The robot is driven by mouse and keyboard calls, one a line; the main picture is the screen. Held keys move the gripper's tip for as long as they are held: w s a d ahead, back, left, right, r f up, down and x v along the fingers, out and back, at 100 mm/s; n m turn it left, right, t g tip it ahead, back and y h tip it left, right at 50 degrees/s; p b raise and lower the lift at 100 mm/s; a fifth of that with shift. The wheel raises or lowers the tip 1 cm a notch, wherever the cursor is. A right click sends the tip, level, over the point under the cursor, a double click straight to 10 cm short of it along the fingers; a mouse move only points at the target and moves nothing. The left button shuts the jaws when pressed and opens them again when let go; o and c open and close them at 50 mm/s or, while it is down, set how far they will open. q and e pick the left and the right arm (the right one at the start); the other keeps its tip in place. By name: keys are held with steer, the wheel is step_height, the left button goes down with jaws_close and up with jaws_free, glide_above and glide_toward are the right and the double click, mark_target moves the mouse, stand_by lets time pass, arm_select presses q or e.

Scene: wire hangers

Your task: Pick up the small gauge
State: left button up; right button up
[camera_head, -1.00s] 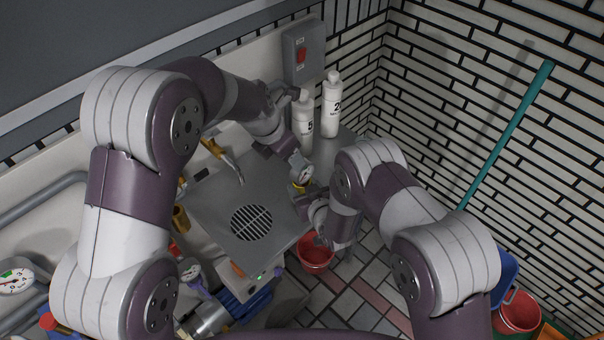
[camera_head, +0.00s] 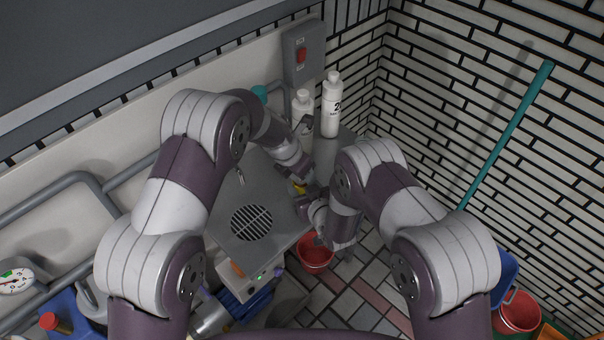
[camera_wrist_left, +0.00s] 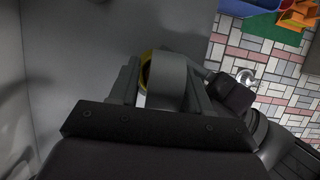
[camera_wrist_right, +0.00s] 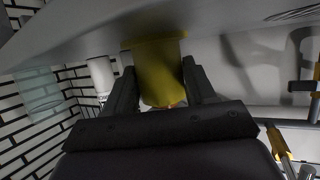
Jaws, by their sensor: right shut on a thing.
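The small gauge (camera_head: 299,188) shows only as a bit of yellow between my two grippers in the head view; its dial is hidden there. My right gripper (camera_head: 307,203) is shut on it. In the right wrist view, its yellow round body (camera_wrist_right: 160,72) sits between the fingers. My left gripper (camera_head: 301,174) is right above it, close to the right gripper. In the left wrist view, its fingers lie either side of a grey round part with a yellow rim (camera_wrist_left: 146,69). I cannot tell whether they press on it.
A grey worktop with a round grille (camera_head: 251,223) lies below and left. Two white bottles, one marked 2 (camera_head: 331,108), stand behind. A red bucket (camera_head: 316,255) is on the tiled floor below. A larger gauge (camera_head: 16,281) is at the far left.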

arm_select(q)
jaws_close()
step_height(320, 180, up, 10)
steer(key=shift+r, duration=0.1)
arm_select(e)
steer(key=o, duration=1.1)
